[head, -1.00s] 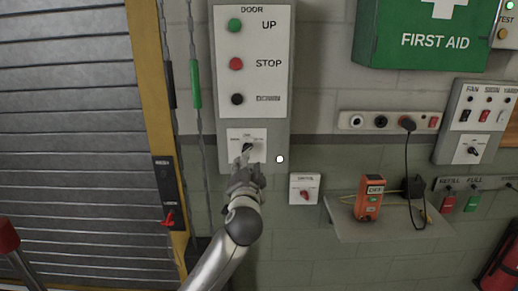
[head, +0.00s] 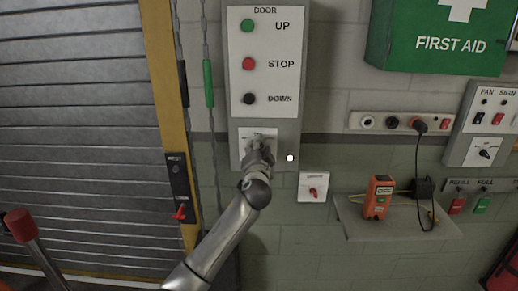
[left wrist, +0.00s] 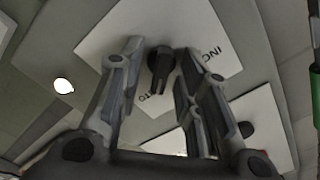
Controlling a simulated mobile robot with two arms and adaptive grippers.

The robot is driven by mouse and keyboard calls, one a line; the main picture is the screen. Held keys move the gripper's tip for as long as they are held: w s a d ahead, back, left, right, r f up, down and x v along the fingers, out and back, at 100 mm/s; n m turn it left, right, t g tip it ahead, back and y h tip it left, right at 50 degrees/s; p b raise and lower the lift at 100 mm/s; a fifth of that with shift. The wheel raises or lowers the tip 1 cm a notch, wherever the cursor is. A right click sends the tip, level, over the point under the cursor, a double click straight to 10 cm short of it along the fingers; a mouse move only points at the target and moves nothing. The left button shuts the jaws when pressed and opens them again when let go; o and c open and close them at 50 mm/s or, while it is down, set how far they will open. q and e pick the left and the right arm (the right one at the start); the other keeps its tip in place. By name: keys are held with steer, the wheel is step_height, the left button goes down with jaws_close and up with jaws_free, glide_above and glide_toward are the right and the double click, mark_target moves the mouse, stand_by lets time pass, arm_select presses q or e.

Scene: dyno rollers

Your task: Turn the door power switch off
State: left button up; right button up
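The grey door panel has UP, STOP and DOWN buttons, and a white switch plate (head: 244,136) sits at its foot. My left gripper (head: 260,146) is at this plate and hides its knob in the head view. In the left wrist view a dark knob (left wrist: 160,66) stands out from the plate (left wrist: 205,25), between the open fingers of my left gripper (left wrist: 158,52). A gap shows on the knob's left; the right finger is very close, contact unclear. A small white plate with a red knob (head: 313,190) is to the lower right; its label is unreadable. My right gripper is not in view.
A shelf (head: 400,226) with an orange device (head: 378,198) juts out at right, below a socket strip (head: 395,122). Chains hang left of the panel beside the yellow door frame (head: 163,60). A red-topped post (head: 20,225) stands at lower left.

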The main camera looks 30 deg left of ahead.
arm_select(q)
jaws_close()
steer(key=shift+s+a+n+b, duration=0.1)
steer(key=shift+a+n+b, duration=0.05)
steer(key=shift+n+b, duration=4.1)
steer(key=shift+r+n+p, duration=0.1)
steer(key=shift+n+p, duration=0.5)
steer(key=shift+n, duration=0.25)
jaws_free()
